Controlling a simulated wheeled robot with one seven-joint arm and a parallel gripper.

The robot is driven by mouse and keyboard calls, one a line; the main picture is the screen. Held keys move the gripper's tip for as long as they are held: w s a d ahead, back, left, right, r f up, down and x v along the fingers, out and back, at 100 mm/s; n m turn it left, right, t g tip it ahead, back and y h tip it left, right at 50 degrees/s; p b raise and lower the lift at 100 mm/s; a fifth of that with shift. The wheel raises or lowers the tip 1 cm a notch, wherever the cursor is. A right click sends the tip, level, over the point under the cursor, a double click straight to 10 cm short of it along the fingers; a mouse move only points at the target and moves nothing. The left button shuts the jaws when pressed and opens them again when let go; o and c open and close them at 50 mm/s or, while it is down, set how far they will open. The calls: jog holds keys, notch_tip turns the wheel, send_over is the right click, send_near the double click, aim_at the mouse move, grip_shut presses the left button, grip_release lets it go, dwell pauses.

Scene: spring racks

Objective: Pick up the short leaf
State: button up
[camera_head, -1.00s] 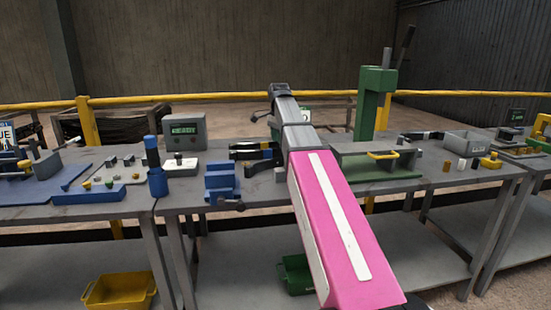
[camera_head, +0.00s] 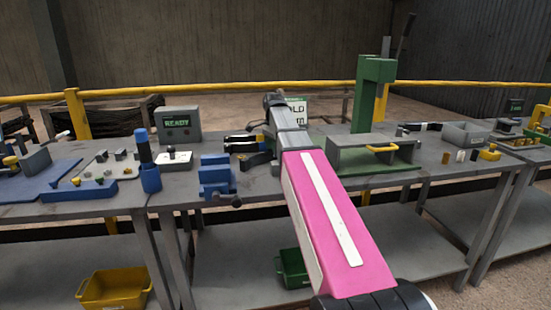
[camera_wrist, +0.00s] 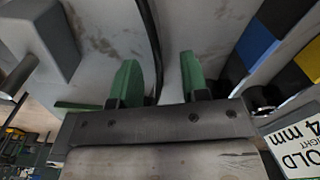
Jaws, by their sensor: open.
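Dark leaves with coloured bands (camera_head: 243,143) lie on the middle bench, partly hidden behind my arm. In the wrist view a blue-and-black banded leaf (camera_wrist: 256,43) is at the upper right, with yellow-and-black parts (camera_wrist: 309,62) beside it. I cannot tell which one is the short leaf. My gripper (camera_wrist: 158,75) is open, its two green fingertips apart, over the grey bench top and left of the banded leaves. It touches none of them. A thin dark curved strip or cable (camera_wrist: 151,38) shows beyond the gap. In the head view the fingertips are hidden.
A sign with "HOLD" (camera_wrist: 298,148) stands close to the gripper's right. A grey box (camera_wrist: 45,28) is at its upper left. On the bench are a READY display box (camera_head: 178,123), a blue vise (camera_head: 216,176) and a green press (camera_head: 370,85).

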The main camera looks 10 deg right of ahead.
jog(key=f, duration=0.3)
jog(key=shift+s+f, duration=0.2)
grip_shut()
jog(key=shift+r, duration=0.1)
